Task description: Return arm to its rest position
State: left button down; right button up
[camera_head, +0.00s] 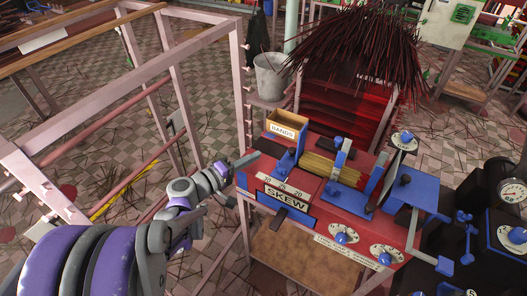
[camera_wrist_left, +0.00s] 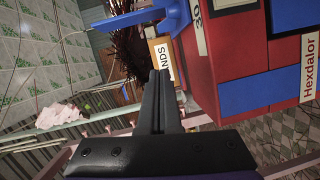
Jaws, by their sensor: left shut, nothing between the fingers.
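My left arm (camera_head: 168,215) reaches in from the lower left of the head view. Its gripper (camera_head: 251,158) is at the left edge of the red machine, near the wooden box labelled BANDS (camera_head: 287,131). In the left wrist view the two black fingers (camera_wrist_left: 160,78) are pressed together with nothing between them, and the box label (camera_wrist_left: 164,60) shows just beyond their tips. I cannot tell whether they touch the machine. My right gripper is not in view.
The red machine (camera_head: 310,213) carries a SKEW plate (camera_head: 283,198), blue parts and white dials. A pink frame (camera_head: 170,75) stands to the left. A grey bucket (camera_head: 270,76) and a bundle of dark red sticks (camera_head: 357,45) are behind. Tiled floor with scattered sticks lies around.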

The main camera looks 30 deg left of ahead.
pick_arm(q)
jog(key=f+v, duration=0.1)
jog(key=v, duration=0.3)
jog(key=s+d+m+g+p, duration=0.55)
jog(key=s+d+g, duration=0.2)
jog(key=d, duration=0.45)
jog(key=s+a+r+m+g+y+p, duration=0.1)
jog(key=s+m+y+p, duration=0.3)
jog(key=s, duration=0.5)
jog(key=shift+s+r+m+g+y, duration=0.4)
jog(key=shift+r+m+g+y, duration=0.35)
jog(key=shift+m+y, duration=0.5)
jog(key=shift+r+p, duration=0.15)
jog(key=shift+p, duration=0.15)
